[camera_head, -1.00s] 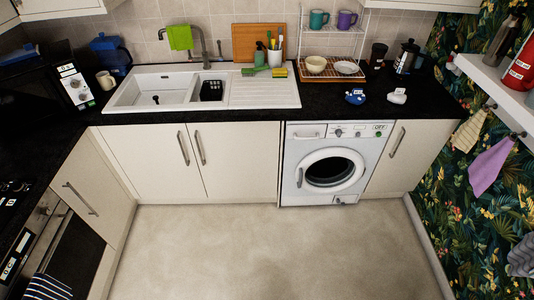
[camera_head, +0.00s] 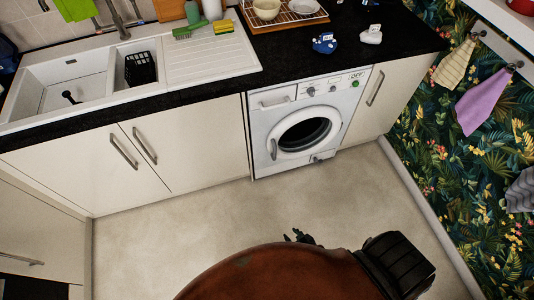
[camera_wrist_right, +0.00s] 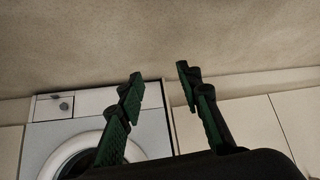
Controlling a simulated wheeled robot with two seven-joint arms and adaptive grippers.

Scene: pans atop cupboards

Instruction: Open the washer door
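The white washer (camera_head: 262,135) stands under the black counter, right of the middle in the head view. Its round door (camera_head: 281,151) has a dark glass window and looks shut, with a grey handle (camera_head: 273,149) on its left side. My right gripper (camera_head: 298,236) shows only as small dark tips above the floor, in front of and apart from the washer. In the right wrist view my right gripper (camera_wrist_right: 158,72) is open, with nothing between its fingers. That view appears upside down; the washer (camera_wrist_right: 150,135) is at lower left, its door partly hidden by a finger. My left gripper is out of view.
Cream cupboards (camera_head: 200,145) with bar handles flank the washer. The sink (camera_head: 80,85) and dish rack (camera_head: 285,14) are on the counter. The floor (camera_head: 200,220) before the washer is clear except for my arm above it. A patterned wall (camera_head: 440,165) stands right.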

